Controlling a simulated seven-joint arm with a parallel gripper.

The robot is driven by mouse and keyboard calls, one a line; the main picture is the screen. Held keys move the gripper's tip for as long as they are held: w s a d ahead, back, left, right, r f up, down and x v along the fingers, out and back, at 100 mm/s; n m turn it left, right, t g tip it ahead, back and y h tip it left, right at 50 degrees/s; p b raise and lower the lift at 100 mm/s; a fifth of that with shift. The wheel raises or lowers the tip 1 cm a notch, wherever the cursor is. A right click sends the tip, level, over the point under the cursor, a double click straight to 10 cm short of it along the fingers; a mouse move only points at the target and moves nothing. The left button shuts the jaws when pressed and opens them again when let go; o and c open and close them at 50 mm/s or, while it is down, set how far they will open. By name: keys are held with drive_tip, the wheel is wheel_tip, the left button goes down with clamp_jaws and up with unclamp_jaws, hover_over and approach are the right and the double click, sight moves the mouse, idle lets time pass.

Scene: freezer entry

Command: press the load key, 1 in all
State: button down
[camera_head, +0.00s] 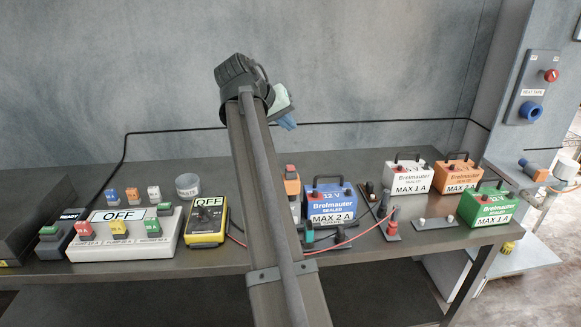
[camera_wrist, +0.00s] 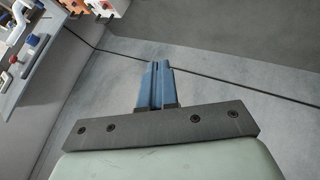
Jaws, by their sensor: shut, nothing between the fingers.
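No key is readable as the load key. A white box (camera_head: 160,247) on the bench at left reads "OFF" and carries a red key (camera_head: 84,230), a yellow key (camera_head: 118,228) and a green key (camera_head: 152,228), with small labels I cannot read surely. Left of it, a dark unit reading "READY" (camera_head: 68,215) has a green key (camera_head: 49,231). An orange and white unit (camera_head: 292,187) with a red top is partly hidden by my arm. My gripper (camera_head: 288,123) is raised near the back wall, far from the keys. Its blue fingers (camera_wrist: 155,85) are shut and empty.
A yellow meter (camera_head: 205,228) reads "OFF". Blue (camera_head: 330,201), white (camera_head: 410,179), orange (camera_head: 459,174) and green (camera_head: 484,207) batteries stand at right, with leads and terminals between. A black cable (camera_head: 350,123) runs along the wall. Spare coloured blocks (camera_head: 131,194) and a round tub (camera_head: 188,187) stand behind the white box.

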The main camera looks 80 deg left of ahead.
sight(288, 167)
drive_tip(key=shift+f, duration=0.1)
drive_tip(key=shift+f, duration=4.3)
drive_tip(key=shift+f, duration=0.9)
drive_tip(key=shift+r, duration=0.9)
drive_tip(key=shift+r, duration=0.1)
drive_tip(key=shift+r, duration=2.4)
